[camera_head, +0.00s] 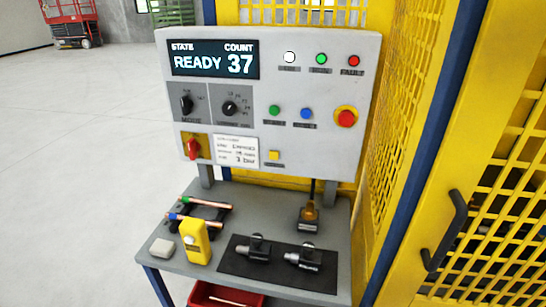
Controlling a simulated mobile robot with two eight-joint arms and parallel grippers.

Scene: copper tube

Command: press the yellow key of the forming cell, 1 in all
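The grey control panel (345,140) of the forming cell stands upright in the middle of the view. The small square yellow key (274,155) sits low on the panel, right of a white label card, with a dark label strip under it. Nothing covers the key. The panel's display (213,59) reads STATE READY and COUNT 37. The white lamp (290,57) at the top looks lit. Neither of my grippers is in view.
A grey table (165,240) below the panel holds copper tubes (200,202), a yellow handheld device (194,242), and black fittings on a dark mat (280,278). A red emergency button (346,117) and a red switch (193,148) flank the key. Yellow mesh fencing (490,190) stands right.

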